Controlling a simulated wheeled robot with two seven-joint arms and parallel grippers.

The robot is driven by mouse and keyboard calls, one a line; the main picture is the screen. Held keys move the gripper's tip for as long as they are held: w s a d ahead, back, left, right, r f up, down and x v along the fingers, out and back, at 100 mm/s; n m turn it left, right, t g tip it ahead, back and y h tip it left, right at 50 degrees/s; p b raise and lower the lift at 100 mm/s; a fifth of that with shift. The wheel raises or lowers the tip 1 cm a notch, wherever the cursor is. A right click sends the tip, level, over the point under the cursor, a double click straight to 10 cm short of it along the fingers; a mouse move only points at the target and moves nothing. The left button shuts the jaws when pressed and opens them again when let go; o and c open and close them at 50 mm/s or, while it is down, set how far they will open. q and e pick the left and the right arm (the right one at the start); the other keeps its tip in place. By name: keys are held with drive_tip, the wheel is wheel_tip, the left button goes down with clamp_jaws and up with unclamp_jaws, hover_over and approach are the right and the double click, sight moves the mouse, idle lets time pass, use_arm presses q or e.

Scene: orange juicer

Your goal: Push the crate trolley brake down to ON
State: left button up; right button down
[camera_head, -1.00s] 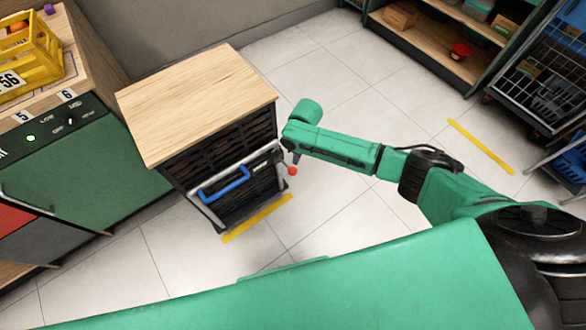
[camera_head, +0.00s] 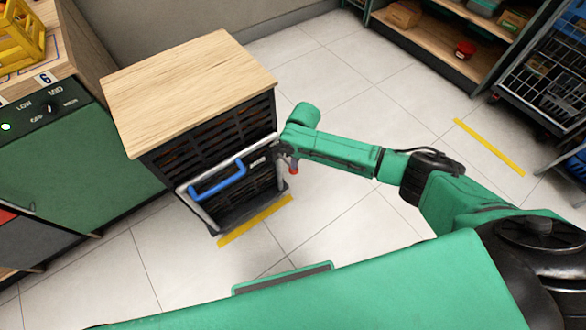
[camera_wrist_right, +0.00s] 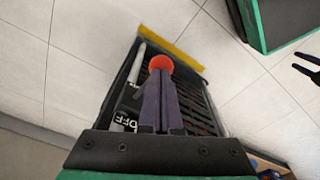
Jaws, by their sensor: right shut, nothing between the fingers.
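The crate trolley (camera_head: 190,90) has a wooden top, dark slatted sides and a blue handle (camera_head: 218,182) on a grey bar. The brake's red knob (camera_head: 293,169) shows at the trolley's right front corner, just below my right gripper (camera_head: 289,158). In the right wrist view the red knob (camera_wrist_right: 160,64) is at the tips of my right gripper (camera_wrist_right: 160,78), whose dark fingers are together and empty. I cannot tell whether they touch it. An "OFF" label (camera_wrist_right: 127,122) is beside the fingers; the lever's arm is mostly hidden.
A green-fronted cabinet (camera_head: 80,155) with a dial stands close left of the trolley, with a yellow crate (camera_head: 20,38) on top. A yellow floor strip (camera_head: 255,221) lies before the trolley. Shelves (camera_head: 440,45) and a rack (camera_head: 545,80) stand far right. The tiled floor between is clear.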

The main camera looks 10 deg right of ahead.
wheel_tip(320, 180, down, 4)
drive_tip(key=b, duration=0.3)
drive_tip(key=shift+f, duration=0.2)
drive_tip(key=shift+s+d+r+p, duration=0.1)
drive_tip(key=shift+r+p, duration=0.3)
drive_tip(key=shift+p, duration=0.15)
drive_tip(key=s+d+p, duration=0.1)
drive_tip(key=d+p, duration=0.1)
drive_tip(key=p, duration=0.1)
drive_tip(key=shift+s+r, duration=0.3)
drive_tip(key=shift+s, duration=0.05)
wheel_tip(320, 180, up, 15)
drive_tip(key=s+d+p, duration=0.1)
drive_tip(key=p, duration=0.2)
drive_tip(key=shift+f+p, duration=0.2)
drive_tip(key=shift+p, duration=0.2)
drive_tip(key=shift+d+f, duration=0.1)
